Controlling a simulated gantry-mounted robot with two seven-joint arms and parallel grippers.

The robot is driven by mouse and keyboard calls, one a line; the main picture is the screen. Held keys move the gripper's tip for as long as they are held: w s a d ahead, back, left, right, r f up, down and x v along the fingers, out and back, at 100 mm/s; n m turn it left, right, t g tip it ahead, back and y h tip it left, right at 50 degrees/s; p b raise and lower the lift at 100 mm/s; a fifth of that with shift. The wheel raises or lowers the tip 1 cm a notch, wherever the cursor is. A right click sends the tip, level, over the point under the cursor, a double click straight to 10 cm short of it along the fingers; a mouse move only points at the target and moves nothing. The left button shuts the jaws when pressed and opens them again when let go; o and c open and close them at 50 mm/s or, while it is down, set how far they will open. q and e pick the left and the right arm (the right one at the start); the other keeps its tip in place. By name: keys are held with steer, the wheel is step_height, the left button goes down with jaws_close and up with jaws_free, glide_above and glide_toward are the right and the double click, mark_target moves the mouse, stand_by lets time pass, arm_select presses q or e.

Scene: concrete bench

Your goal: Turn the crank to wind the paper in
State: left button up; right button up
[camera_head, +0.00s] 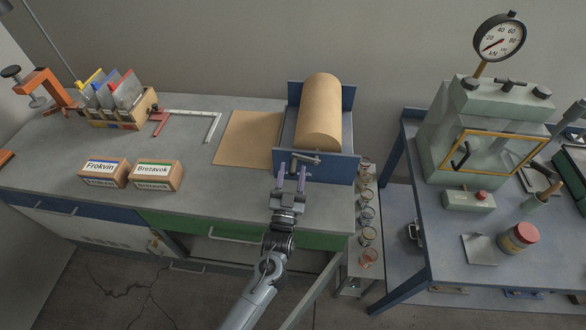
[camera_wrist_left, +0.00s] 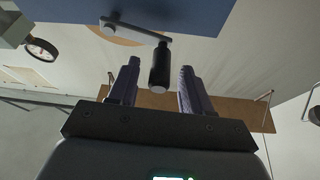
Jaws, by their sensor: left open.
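A roll of brown paper (camera_head: 319,110) lies in a holder with blue end plates (camera_head: 331,167) on the bench. A brown paper sheet (camera_head: 249,137) lies flat to the left of the roll. A crank (camera_head: 305,158) is on the near end plate. In the left wrist view, the crank's metal arm (camera_wrist_left: 136,30) ends in a black handle (camera_wrist_left: 160,65). My left gripper (camera_head: 294,168) is open just in front of the end plate. In the left wrist view its fingers (camera_wrist_left: 157,86) stand apart, with the handle between and beyond their tips. My right gripper is out of view.
Two labelled boxes (camera_head: 154,175) stand at the bench's front left. A file rack (camera_head: 124,108), a metal square (camera_head: 196,114) and an orange clamp (camera_head: 48,87) are farther back. Several glass jars (camera_head: 366,212) stand right of the bench. A press (camera_head: 490,130) stands on the right-hand table.

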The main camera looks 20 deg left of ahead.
arm_select(q)
steer(key=shift+x, duration=0.95)
steer(key=shift+f, duration=0.15)
steer(key=shift+c, duration=0.3)
jaws_close()
